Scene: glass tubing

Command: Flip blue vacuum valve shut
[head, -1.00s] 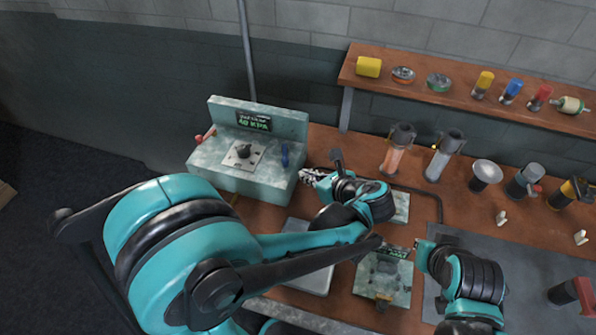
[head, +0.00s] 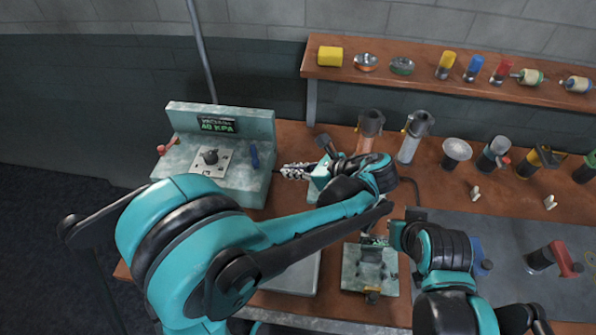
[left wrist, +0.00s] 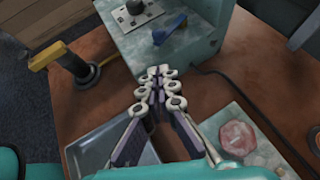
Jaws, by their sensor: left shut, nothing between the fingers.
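The vacuum box (head: 225,120) is a pale speckled cabinet with a green-lettered display at the back left of the bench. The blue valve (head: 254,156) is a small lever at its right end. In the left wrist view the blue valve (left wrist: 169,28) lies slantwise just beyond my fingertips. My left gripper (head: 297,171) is shut and empty, to the right of the box and apart from the valve; its closed fingers (left wrist: 157,86) also show in the left wrist view. My right gripper (head: 384,240) is by a small pale station, its fingers too unclear to read.
A dark knob (head: 210,156) sits on the box's plate, and a red handle (head: 163,147) is at its left. A grey tray (left wrist: 100,146) and a pale block with a reddish disc (left wrist: 237,134) flank my left fingers. A shelf (head: 430,80) holds several small parts.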

